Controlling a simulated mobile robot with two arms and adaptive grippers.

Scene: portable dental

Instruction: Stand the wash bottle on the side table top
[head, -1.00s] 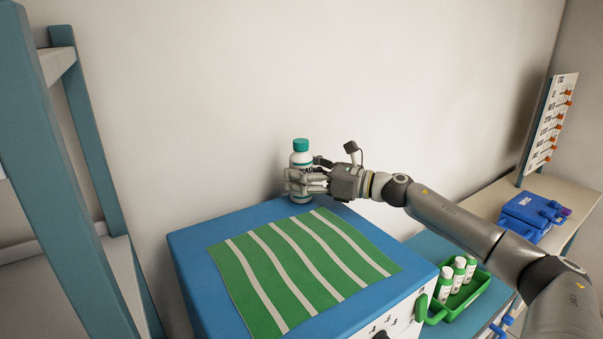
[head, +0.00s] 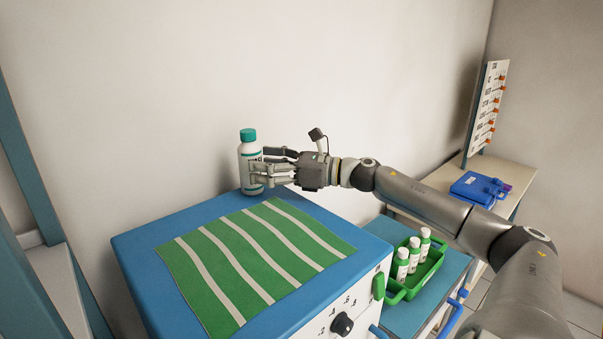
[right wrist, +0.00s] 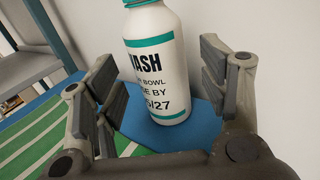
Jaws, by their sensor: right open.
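The wash bottle (head: 249,150), white with a teal cap and teal bands, stands upright on the blue top (head: 150,240) of a cabinet, at its back edge near the wall. My right gripper (head: 262,170) is at the bottle from the right, its fingers at the bottle's lower half. In the right wrist view the bottle (right wrist: 158,75) stands between the two spread fingers (right wrist: 160,95), with gaps visible on both sides. Its label reads "WASH" in part. My left gripper is out of view.
A green striped mat (head: 225,265) covers much of the blue top. To the right, a lower blue surface (head: 425,305) holds a green tray (head: 432,264) with three small bottles. A blue case (head: 478,188) lies on a beige table (head: 517,175) behind. A shelf frame (head: 28,170) stands left.

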